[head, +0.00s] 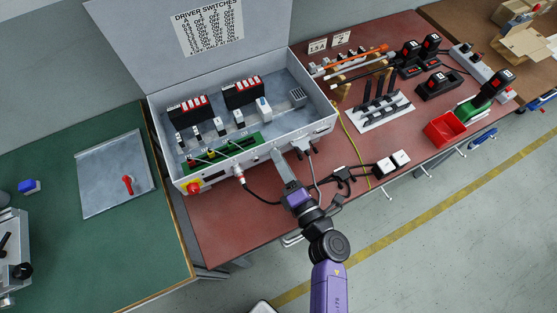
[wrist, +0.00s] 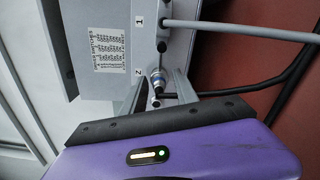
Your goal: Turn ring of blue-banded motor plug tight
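The blue-banded motor plug (wrist: 156,80) is a metal plug on the side of the grey control box, by the label "2". Its ring shows blue near the box, with bare metal behind. My gripper (wrist: 157,90) has one finger on each side of the plug, with a visible gap to it, so the fingers stand apart. Whether the tips reach fully around the ring is hard to tell. In the head view my gripper (head: 281,158) is at the front wall of the control box (head: 315,133), and the plug is hidden there.
A grey cable (wrist: 240,30) runs from the socket by label "1". Dark cables (wrist: 285,75) lie close to the right finger. Another plug (head: 239,174) with a black cable is left of my gripper.

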